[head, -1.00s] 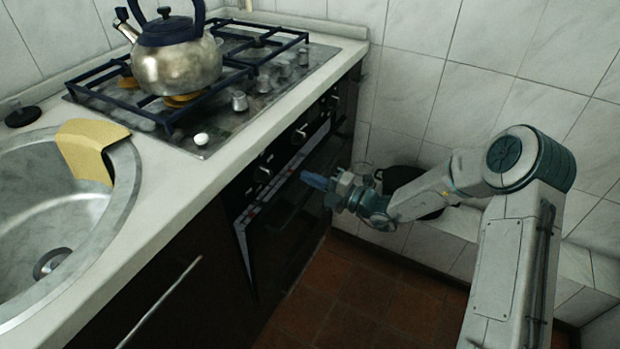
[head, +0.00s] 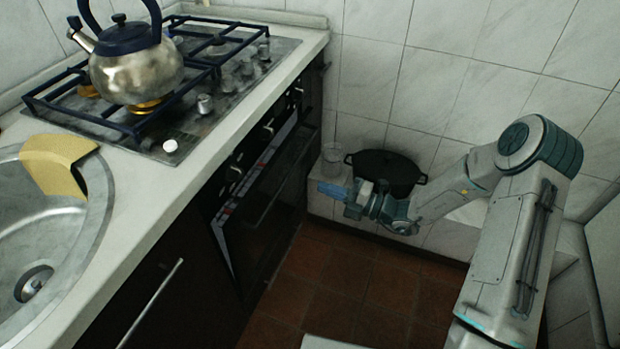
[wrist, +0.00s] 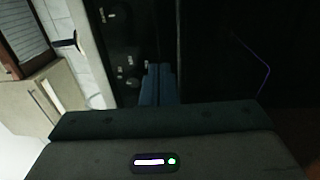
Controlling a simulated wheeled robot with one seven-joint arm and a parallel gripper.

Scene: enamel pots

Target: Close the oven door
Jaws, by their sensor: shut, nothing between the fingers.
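The oven door (head: 274,188) is a dark panel below the hob in the head view. It stands slightly ajar, with a narrow gap along its top and left side. The oven's control panel with knobs (head: 237,172) is above it. My gripper (head: 330,190) is shut and empty, with blue fingers pointing left toward the door. In the head view it appears to the right of the door, apart from it. The wrist view shows the blue fingers (wrist: 158,85) together against a dark surface; contact cannot be told there.
A black pot (head: 385,172) and a glass (head: 332,160) stand on a tiled ledge behind my gripper. A kettle (head: 136,75) sits on the hob (head: 215,100). A sink (head: 50,215) is at left. The tiled floor (head: 335,285) before the oven is clear.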

